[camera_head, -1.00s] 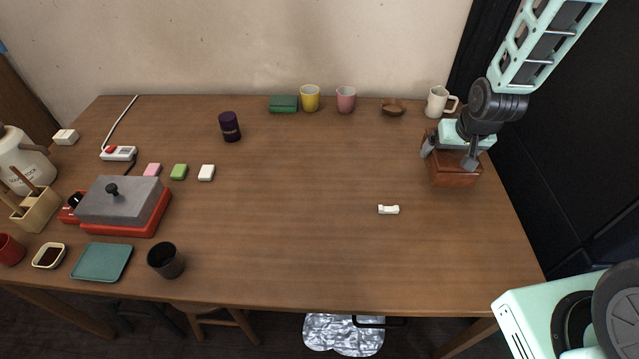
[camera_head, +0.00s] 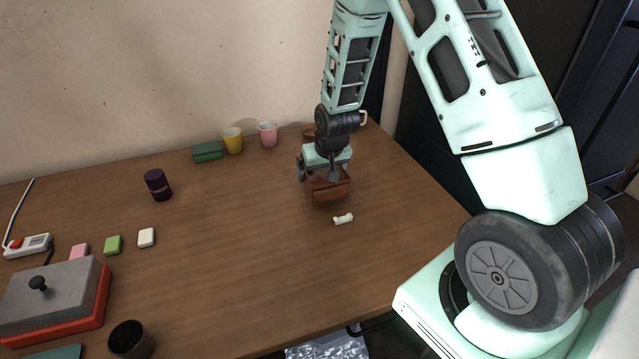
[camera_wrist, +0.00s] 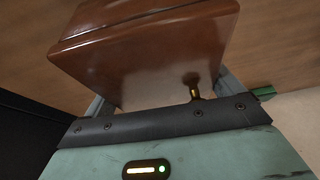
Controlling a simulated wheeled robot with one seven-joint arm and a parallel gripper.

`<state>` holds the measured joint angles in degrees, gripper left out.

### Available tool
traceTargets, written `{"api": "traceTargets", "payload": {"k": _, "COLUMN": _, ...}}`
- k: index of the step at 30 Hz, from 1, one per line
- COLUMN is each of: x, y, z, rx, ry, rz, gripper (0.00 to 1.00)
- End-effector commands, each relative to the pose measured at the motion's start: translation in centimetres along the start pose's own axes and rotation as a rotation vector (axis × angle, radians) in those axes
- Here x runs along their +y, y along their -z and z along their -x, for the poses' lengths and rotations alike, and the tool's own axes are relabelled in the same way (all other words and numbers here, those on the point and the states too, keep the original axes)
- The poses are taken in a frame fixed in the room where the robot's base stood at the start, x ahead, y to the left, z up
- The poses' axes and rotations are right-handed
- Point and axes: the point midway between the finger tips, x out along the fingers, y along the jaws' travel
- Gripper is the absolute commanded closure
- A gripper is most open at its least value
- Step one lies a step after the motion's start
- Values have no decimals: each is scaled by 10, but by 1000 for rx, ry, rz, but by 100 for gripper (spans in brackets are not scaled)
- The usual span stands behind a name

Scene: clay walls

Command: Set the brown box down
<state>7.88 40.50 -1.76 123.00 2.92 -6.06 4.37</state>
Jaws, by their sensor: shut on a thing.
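The brown box (camera_head: 328,190) is a glossy reddish-brown wooden box with a lid seam and a small brass knob, seen close in the wrist view (camera_wrist: 150,60). My gripper (camera_head: 318,174) points down over the box, with one finger on each side, shut on it. The box is over the right part of the wooden table (camera_head: 240,260). I cannot tell whether its underside touches the tabletop or hangs just above it.
A small white piece (camera_head: 343,218) lies just in front of the box. Behind stand a pink cup (camera_head: 268,134), a yellow cup (camera_head: 233,140), a green block (camera_head: 207,151) and a partly hidden brown bowl (camera_head: 309,131). The table's middle is clear.

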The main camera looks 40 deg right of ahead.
Motion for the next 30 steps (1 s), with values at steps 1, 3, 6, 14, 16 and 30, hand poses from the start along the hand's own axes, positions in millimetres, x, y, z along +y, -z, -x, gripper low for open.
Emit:
{"api": "traceTargets", "payload": {"k": 1, "x": 0, "y": -4, "z": -7, "rx": -4, "ry": 0, "rz": 0, "gripper": 44}}
{"api": "traceTargets", "payload": {"k": 3, "x": 1, "y": -8, "z": -17, "rx": -4, "ry": 0, "rz": 0, "gripper": 44}}
{"api": "traceTargets", "payload": {"k": 6, "x": 1, "y": -13, "z": -29, "rx": -3, "ry": 0, "rz": 0, "gripper": 44}}
{"api": "traceTargets", "payload": {"k": 14, "x": 1, "y": -15, "z": -34, "rx": 0, "ry": 0, "rz": 0, "gripper": 44}}
{"api": "traceTargets", "payload": {"k": 16, "x": 1, "y": -15, "z": -35, "rx": 0, "ry": 0, "rz": 0, "gripper": 44}}
{"api": "traceTargets", "payload": {"k": 30, "x": 1, "y": -15, "z": -35, "rx": -1, "ry": 0, "rz": 0, "gripper": 0}}
